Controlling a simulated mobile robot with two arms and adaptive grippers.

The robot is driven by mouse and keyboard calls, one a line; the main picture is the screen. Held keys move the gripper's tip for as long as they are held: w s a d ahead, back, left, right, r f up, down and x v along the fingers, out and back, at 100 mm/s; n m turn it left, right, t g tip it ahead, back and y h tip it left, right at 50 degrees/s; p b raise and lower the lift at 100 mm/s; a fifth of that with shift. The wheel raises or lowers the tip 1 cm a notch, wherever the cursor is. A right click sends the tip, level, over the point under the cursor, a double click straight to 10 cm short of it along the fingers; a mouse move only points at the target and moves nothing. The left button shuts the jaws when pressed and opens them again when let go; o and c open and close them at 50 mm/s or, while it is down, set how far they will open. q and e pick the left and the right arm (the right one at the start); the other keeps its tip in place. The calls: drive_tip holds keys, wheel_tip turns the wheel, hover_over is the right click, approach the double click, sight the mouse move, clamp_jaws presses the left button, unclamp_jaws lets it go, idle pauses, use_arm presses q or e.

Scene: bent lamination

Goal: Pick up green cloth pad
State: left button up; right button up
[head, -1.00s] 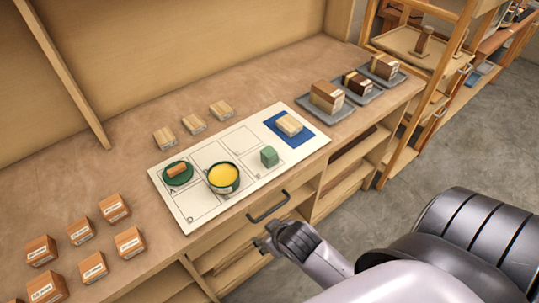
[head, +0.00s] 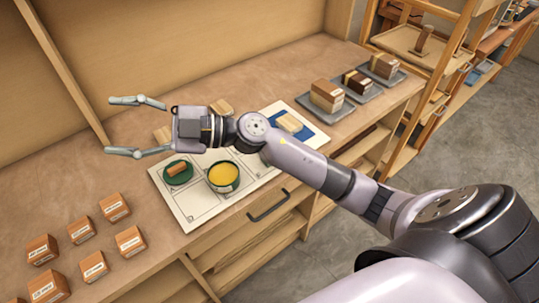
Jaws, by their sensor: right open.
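A round dark green pad (head: 187,180), which may be the green cloth pad, lies flat on the left part of the white marked board (head: 188,212). A small brown block (head: 177,168) rests on it. My right gripper (head: 109,125) is open and empty, above the counter, up and left of the pad in the head view. Its fingers point left, and its height above the counter is hard to judge. My right arm crosses the board and hides its right middle part, including the place where a small green block showed earlier. My left gripper is not in view.
A dark green bowl with yellow contents (head: 223,176) stands close right of the pad. A blue pad (head: 314,134) with a pale wooden block (head: 289,122) lies at the board's right. Several orange-brown boxes (head: 130,241) stand front left. Grey trays (head: 338,110) hold blocks at right.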

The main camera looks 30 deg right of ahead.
drive_tip(key=w+d+f+n+g+h, duration=0.2)
drive_tip(key=d+f+g+h, duration=0.5)
drive_tip(key=d+f+h, duration=0.4)
drive_tip(key=d+m+g+h, duration=0.1)
drive_tip(key=d+m+h, duration=0.65)
drive_tip(key=d, duration=1.15)
drive_tip(key=shift+n+h, duration=0.55)
drive_tip(key=shift+n, duration=0.4)
wheel_tip(320, 180, down, 11)
drive_tip(key=shift+f, duration=0.2)
drive_tip(key=f+p, duration=0.2)
drive_tip(key=f, duration=0.1)
drive_tip(key=f+p, duration=0.1)
drive_tip(key=f, duration=0.1)
drive_tip(key=shift+s+d+f, duration=0.2)
drive_tip(key=shift+s+d, duration=0.05)
drive_tip(key=shift+d, duration=0.1)
drive_tip(key=shift+f, duration=0.2)
drive_tip(key=shift+w, duration=0.1)
drive_tip(key=shift+c, duration=0.4)
